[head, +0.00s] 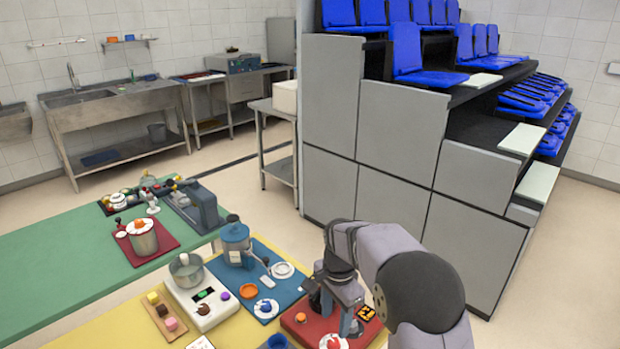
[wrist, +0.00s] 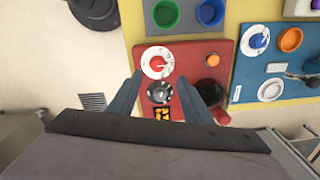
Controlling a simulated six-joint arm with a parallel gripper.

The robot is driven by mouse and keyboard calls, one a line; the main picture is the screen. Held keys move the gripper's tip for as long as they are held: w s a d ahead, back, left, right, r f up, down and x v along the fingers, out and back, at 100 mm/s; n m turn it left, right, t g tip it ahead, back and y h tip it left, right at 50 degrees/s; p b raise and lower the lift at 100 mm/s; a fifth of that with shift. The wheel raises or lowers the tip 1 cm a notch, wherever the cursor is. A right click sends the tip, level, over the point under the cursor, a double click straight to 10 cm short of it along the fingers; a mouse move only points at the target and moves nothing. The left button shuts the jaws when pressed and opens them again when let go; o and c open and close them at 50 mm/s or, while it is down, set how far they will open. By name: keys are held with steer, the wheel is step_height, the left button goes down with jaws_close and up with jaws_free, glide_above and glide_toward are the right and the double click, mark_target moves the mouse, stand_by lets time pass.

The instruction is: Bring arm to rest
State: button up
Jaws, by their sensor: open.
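My gripper (head: 337,314) hangs over the red mat at the lower right of the head view, with my arm reaching in from the right. In the wrist view my gripper (wrist: 160,80) has its two blue-grey fingers spread apart. Nothing is held between them. I cannot tell how high the fingertips are above the mat.
The blue mat (head: 262,281), white scale-like box (head: 203,306) and green table (head: 60,275) lie left of my gripper. Tiered grey stands (head: 390,135) with blue seats rise behind.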

steer(key=shift+w+a+n, duration=0.1)
steer(key=shift+w+n, duration=0.25)
steer(key=shift+n, duration=0.65)
steer(key=s+f+n, duration=0.1)
steer(key=s+n, duration=0.1)
steer(key=s+f+n, duration=0.1)
steer(key=f+n, duration=0.1)
steer(key=s+d+f+n, duration=0.1)
steer(key=s+f+n, duration=0.1)
steer(key=shift+s+g, duration=0.3)
steer(key=shift+g, duration=0.1)
steer(key=s+d+r+n+g, duration=0.1)
steer(key=s+d+n, duration=0.15)
steer(key=s, duration=0.75)
steer(key=s+d+n, duration=0.2)
steer(key=s+d, duration=0.1)
steer(key=s, duration=0.8)
steer(key=shift+m+t, duration=0.45)
steer(key=shift+t, duration=0.35)
steer(key=r, duration=0.1)
steer(key=w+d+r, duration=0.1)
steer(key=r, duration=0.2)
steer(key=shift+w+d+r, duration=0.1)
steer(key=shift+w+d, duration=0.1)
steer(key=shift+d, duration=0.2)
